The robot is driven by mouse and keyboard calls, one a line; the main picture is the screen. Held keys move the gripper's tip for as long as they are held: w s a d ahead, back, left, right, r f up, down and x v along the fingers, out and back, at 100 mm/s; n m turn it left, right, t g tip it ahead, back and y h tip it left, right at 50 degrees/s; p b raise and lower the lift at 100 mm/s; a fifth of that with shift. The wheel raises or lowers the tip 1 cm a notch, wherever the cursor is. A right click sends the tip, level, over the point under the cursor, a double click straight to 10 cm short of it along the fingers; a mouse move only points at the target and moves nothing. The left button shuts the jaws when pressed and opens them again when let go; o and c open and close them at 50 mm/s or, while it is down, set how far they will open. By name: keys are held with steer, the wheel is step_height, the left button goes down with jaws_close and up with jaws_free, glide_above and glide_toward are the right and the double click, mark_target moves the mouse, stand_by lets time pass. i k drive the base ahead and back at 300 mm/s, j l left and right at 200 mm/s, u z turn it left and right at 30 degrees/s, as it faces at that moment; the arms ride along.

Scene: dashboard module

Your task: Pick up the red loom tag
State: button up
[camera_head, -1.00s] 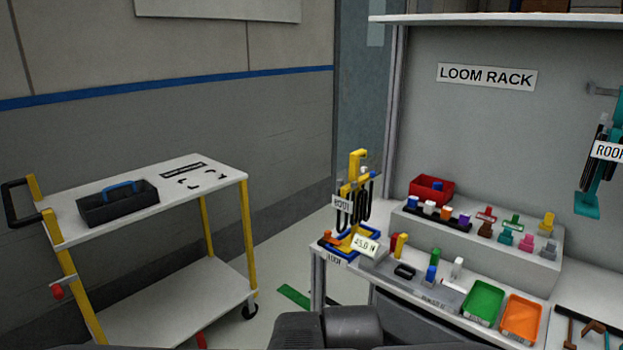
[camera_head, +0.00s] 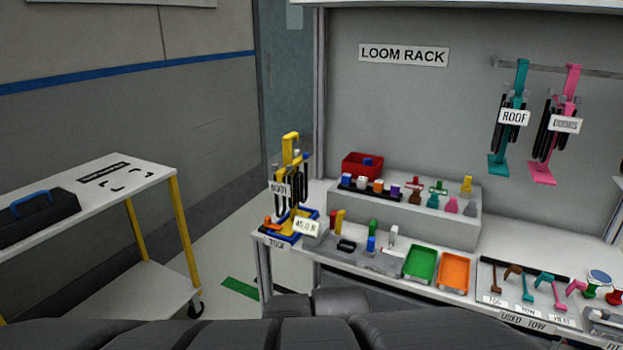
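A small red piece with a flat top (camera_head: 414,183) stands on the grey raised step at the back of the bench. A small red upright piece (camera_head: 333,217) stands on the lower bench beside a yellow one. Both are too small for me to tell which, if either, is the red loom tag. My gripper is not in view. Dark grey parts, which look like my own body or arm, fill the bottom edge, well short of the bench pieces.
A yellow stand with black looms (camera_head: 290,165) is at the bench's left end. A red bin (camera_head: 362,165), green tray (camera_head: 420,263) and orange tray (camera_head: 454,271) are on the bench. A white-topped cart (camera_head: 130,180) stands left, with floor between.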

mark_target(415, 185)
steer(key=z, duration=0.95)
